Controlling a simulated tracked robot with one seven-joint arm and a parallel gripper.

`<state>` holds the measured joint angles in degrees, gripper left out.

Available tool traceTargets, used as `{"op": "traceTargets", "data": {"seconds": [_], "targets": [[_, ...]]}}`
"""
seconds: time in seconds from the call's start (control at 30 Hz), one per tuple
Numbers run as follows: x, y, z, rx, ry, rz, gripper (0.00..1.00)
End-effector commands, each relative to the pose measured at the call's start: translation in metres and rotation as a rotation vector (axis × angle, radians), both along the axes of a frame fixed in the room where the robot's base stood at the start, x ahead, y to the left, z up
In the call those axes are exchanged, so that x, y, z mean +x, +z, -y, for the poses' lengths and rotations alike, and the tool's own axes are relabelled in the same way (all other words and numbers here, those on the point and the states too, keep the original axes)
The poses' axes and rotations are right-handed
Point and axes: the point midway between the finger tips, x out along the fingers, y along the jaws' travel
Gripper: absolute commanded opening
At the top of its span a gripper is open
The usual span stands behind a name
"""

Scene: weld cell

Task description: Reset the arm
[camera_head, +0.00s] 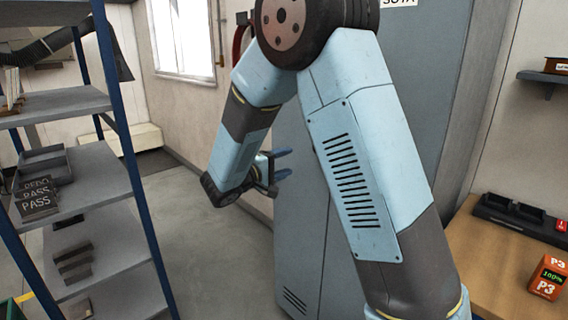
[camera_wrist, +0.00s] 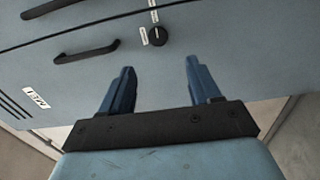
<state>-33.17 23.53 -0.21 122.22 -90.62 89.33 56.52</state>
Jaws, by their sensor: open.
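My gripper (camera_head: 283,163) is at the end of my bent light-blue arm, in front of the grey cabinet (camera_head: 300,225) in the head view. Its two blue fingers are apart with nothing between them. In the wrist view my gripper (camera_wrist: 158,85) shows open and empty, facing a blue-grey panel (camera_wrist: 230,45) with a black handle (camera_wrist: 86,52) and a black knob (camera_wrist: 158,36). The fingers appear clear of the handle and knob.
A shelf rack (camera_head: 100,185) with blue posts stands at left, holding small blocks marked PASS (camera_head: 37,202). A wooden bench (camera_head: 490,262) at right holds a black tray (camera_head: 520,218) and an orange box marked P3 (camera_head: 548,275). Open floor (camera_head: 205,245) lies between rack and cabinet.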

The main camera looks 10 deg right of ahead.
Motion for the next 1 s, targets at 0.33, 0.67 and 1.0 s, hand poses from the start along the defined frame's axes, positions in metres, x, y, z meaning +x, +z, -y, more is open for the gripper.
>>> {"op": "traceTargets", "data": {"seconds": [0.33,0.67,1.0], "targets": [[-0.029,0.019,0.048,0.107,-0.125,-0.073,0.62],[-0.094,0.036,0.111,0.347,-0.297,-0.202,0.62],[-0.163,0.044,0.146,0.634,-0.386,-0.290,0.62]]}}
